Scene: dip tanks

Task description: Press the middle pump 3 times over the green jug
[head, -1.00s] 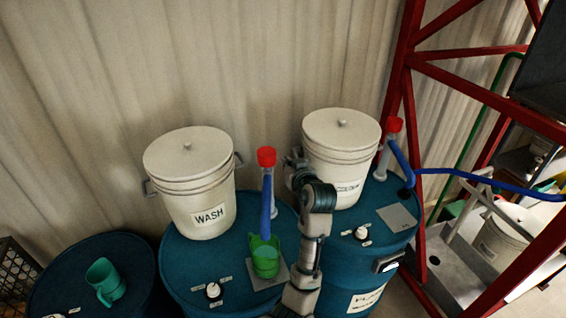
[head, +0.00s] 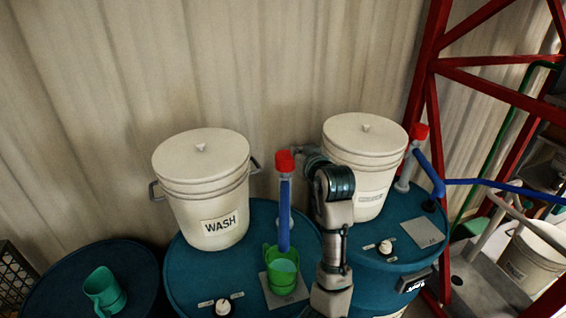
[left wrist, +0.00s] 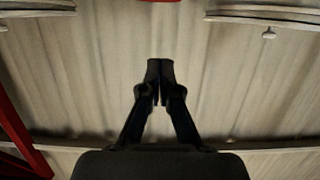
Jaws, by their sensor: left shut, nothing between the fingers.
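The middle pump has a red top (head: 285,161) and a blue spout (head: 285,215), and stands on the middle drum. In the left wrist view my left gripper (left wrist: 160,70) is shut and empty. A red piece, probably the pump top (left wrist: 155,1), shows at that view's upper edge. My right gripper is not in view.
A white WASH bucket (head: 203,190) stands left of the pump. Another white bucket (head: 365,160) stands behind my left arm, near a second red-topped pump (head: 419,133). A teal jug (head: 104,290) is on the left drum. A red frame (head: 432,100) rises at the right.

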